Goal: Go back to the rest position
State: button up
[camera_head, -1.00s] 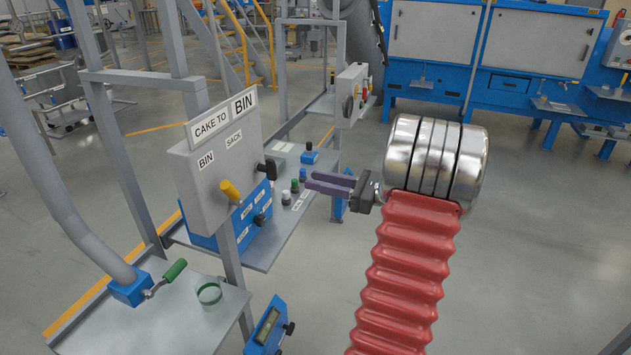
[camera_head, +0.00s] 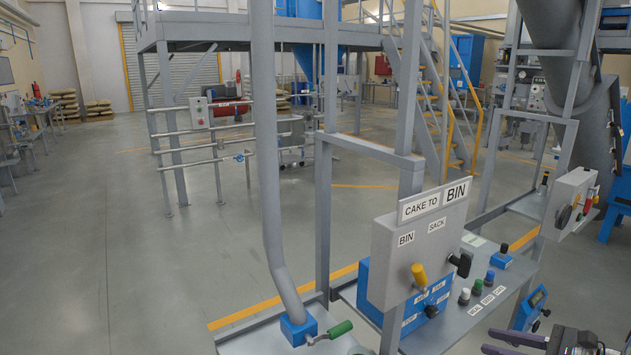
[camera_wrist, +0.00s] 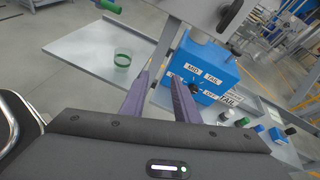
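My gripper (camera_head: 518,343) is at the bottom right of the head view, partly cut off by the frame edge. Its two purple fingers also show in the wrist view (camera_wrist: 160,98), standing apart with nothing between them. It is in front of the grey "CAKE TO BIN" panel (camera_head: 400,262), to its lower right, and appears clear of it.
The panel carries a yellow-handled lever (camera_head: 419,275) and a black knob (camera_head: 460,264). A second switch box (camera_head: 572,200) stands at right. Open floor (camera_head: 170,250) lies at left.

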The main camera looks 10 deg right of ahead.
jog(key=s+a+f+n+g+h, duration=0.1)
jog(key=s+a+n+g, duration=0.2)
jog(key=a+n+g, duration=0.35)
jog(key=s+a+n+g+h, duration=0.1)
jog(key=s+a+n+g, duration=0.15)
jog(key=a+n, duration=0.7)
jog(key=s+a+r+n+t+h, duration=0.1)
jog(key=a+r+n, duration=0.4)
jog(key=a, duration=0.5)
jog(key=s+a+r+n+t+h, duration=0.1)
jog(key=a+r+n, duration=0.4)
jog(key=a, duration=0.6)
jog(key=shift+s+r+n+h, duration=0.35)
jog(key=shift+s+n+h, duration=0.3)
jog(key=shift+n+h, duration=0.4)
